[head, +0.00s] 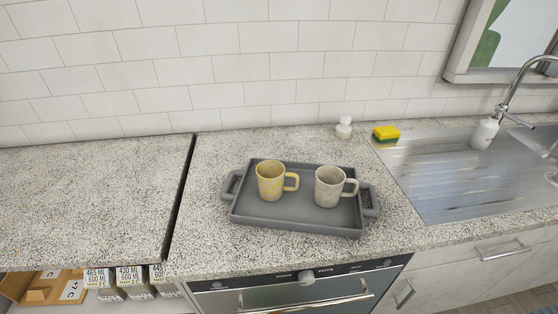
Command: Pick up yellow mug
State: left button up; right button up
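The yellow mug (269,182) stands upright on a dark grey tray (290,222), in its left half, with its handle to the right. A greyish-white mug (330,187) stands upright to the right of it on the same tray, its handle also to the right. The two mugs are apart, with the yellow mug's handle in the gap between them. The tray has a handle at each end and lies on the speckled stone counter. Neither of my grippers shows in the head view.
A sink (440,180) with a faucet (515,85) and a white soap bottle (485,133) is at the right. A yellow-green sponge (386,133) and a small white object (344,127) sit near the wall. An oven (290,295) is below. The left counter (85,200) is clear.

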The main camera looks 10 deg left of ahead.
aim_at(270, 173)
jog(key=l+z, duration=0.25)
jog(key=z, duration=0.15)
jog(key=i+l+z, duration=0.15)
jog(key=z, duration=0.2)
jog(key=i+l+z, duration=0.15)
jog(key=z, duration=0.25)
jog(key=i+l+z, duration=0.15)
jog(key=z, duration=0.2)
jog(key=l+u, duration=0.1)
jog(key=u, duration=2.35)
jog(key=i+j+z, duration=0.1)
jog(key=j+z, duration=0.25)
jog(key=j, duration=0.45)
jog(key=j+z, duration=0.4)
jog(key=j, duration=0.35)
jog(key=k+j+z, duration=0.1)
jog(key=j+z, duration=0.25)
jog(key=j, duration=0.45)
